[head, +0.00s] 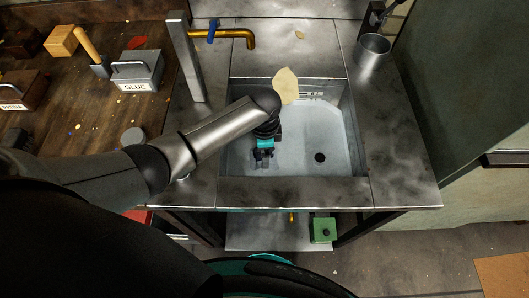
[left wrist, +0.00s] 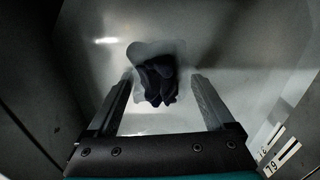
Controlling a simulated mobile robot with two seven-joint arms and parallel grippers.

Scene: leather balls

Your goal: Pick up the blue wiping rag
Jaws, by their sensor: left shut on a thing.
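My left gripper (head: 264,154) reaches down into the metal sink (head: 335,130), left of its drain hole. In the head view the rag is mostly hidden by my gripper. My right gripper is not in view.
A brass faucet (head: 238,37) overhangs the sink's back left. A cream leather piece (head: 286,85) hangs at the sink's back edge. A metal cup (head: 372,50) stands at the back right. A GLUE box (head: 138,70) sits on the wooden bench. The sink's right side is clear.

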